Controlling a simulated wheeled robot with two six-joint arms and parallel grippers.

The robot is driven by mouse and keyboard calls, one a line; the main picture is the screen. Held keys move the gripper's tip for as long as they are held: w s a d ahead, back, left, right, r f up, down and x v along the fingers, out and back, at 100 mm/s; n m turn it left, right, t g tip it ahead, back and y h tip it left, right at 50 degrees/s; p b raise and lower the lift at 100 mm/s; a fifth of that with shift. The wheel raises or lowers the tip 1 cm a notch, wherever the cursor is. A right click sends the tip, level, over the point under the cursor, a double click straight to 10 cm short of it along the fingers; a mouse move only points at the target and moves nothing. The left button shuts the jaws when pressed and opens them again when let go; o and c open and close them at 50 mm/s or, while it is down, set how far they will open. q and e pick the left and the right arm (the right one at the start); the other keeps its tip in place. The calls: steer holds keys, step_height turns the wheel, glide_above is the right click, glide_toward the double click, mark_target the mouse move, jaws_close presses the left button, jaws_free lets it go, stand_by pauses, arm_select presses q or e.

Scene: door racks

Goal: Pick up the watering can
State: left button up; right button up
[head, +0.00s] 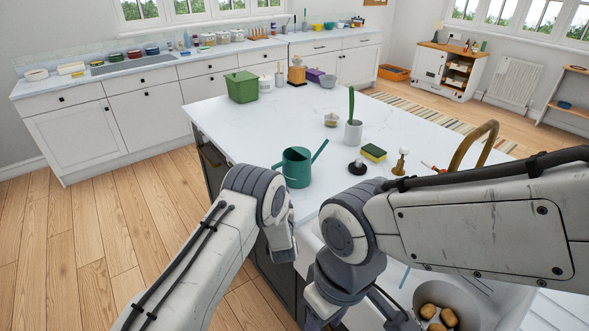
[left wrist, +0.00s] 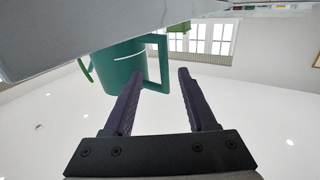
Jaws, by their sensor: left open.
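The green watering can (head: 296,168) stands upright on the white island worktop, near its front left edge, with its spout pointing up to the right. In the left wrist view, which looks upside down, the can body (left wrist: 120,68) and its squared handle (left wrist: 161,65) are close ahead. My left gripper (left wrist: 162,76) is open, its two dark fingers apart with the handle showing between their tips; I cannot tell if they touch it. In the head view my left wrist is just in front of the can and its fingers are hidden. My right gripper is mostly out of sight at the bottom edge.
A potted cactus (head: 353,131), a sponge (head: 373,152) and a black-based tool (head: 357,166) stand right of the can. A green bin (head: 241,87) is farther back. A sink with a pot (head: 447,300) is at lower right.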

arm_select(q)
steer(key=shift+w, duration=0.6)
steer(key=shift+w+a+r+p, duration=0.15)
steer(key=shift+w+a+p, duration=0.05)
steer(key=shift+w+p, duration=0.15)
steer(key=w, duration=0.1)
steer(key=w+p, duration=0.1)
steer(key=w, duration=0.1)
steer(key=shift+a, duration=0.4)
steer(key=shift+w+p, duration=0.35)
steer(key=shift+w, duration=0.3)
jaws_close()
